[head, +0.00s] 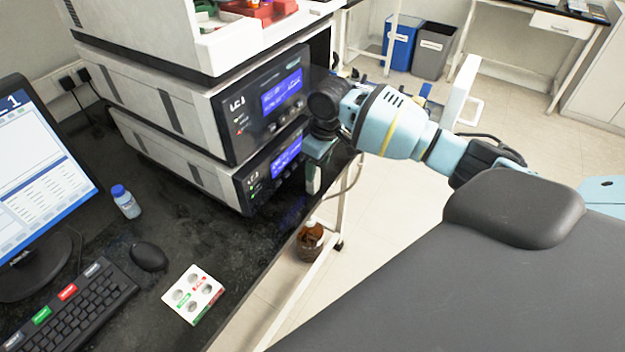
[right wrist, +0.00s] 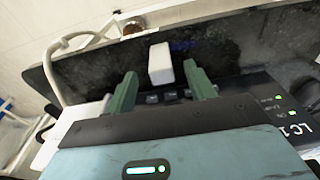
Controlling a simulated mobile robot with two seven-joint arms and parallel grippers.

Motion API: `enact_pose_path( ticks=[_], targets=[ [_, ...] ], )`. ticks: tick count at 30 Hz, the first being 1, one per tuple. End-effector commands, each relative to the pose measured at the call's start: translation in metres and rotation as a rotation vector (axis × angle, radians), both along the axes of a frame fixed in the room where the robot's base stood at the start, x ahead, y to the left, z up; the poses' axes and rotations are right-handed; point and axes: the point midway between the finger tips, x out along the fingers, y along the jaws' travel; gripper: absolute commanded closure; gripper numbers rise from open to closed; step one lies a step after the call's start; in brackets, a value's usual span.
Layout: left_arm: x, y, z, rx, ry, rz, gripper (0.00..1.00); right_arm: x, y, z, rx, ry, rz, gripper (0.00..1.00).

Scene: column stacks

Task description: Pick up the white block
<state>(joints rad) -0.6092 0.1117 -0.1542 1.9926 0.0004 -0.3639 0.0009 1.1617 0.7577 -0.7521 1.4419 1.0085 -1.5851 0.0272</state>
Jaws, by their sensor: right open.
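The white block (right wrist: 160,63) shows in the right wrist view as a small upright-looking piece against the black bench top (right wrist: 225,48). My right gripper (right wrist: 160,76) is open, with one green finger to each side of the block. The block appears centred between the fingertips and a little beyond them; I see no finger touching it. In the head view my right gripper (head: 314,182) points down beside the instrument fronts at the bench's right edge. There the block cannot be told apart clearly from the fingers. My left gripper is not in view.
Stacked instruments with blue displays (head: 282,92) stand right next to my right wrist. A monitor (head: 38,165), keyboard (head: 75,305), mouse (head: 149,257), small bottle (head: 126,202) and white card box (head: 193,294) are on the bench. A brown bottle (head: 310,240) stands below its edge.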

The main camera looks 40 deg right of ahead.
Motion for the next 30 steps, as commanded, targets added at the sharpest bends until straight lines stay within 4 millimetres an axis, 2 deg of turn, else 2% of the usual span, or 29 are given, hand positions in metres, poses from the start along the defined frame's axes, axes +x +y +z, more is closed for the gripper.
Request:
enact_pose_path(
  ticks=[10,20,21,30],
  targets=[
    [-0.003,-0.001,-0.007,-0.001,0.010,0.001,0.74,0.013,0.006,-0.042,0.001,0.004,0.000,0.45],
    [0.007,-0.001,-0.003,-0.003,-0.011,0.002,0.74,0.014,0.006,-0.049,0.000,-0.001,0.001,0.45],
    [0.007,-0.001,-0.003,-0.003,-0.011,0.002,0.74,0.014,0.006,-0.049,0.000,-0.001,0.001,0.47],
    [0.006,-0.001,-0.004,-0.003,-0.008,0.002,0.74,0.014,0.006,-0.048,0.000,-0.001,0.001,0.84]
  ],
)
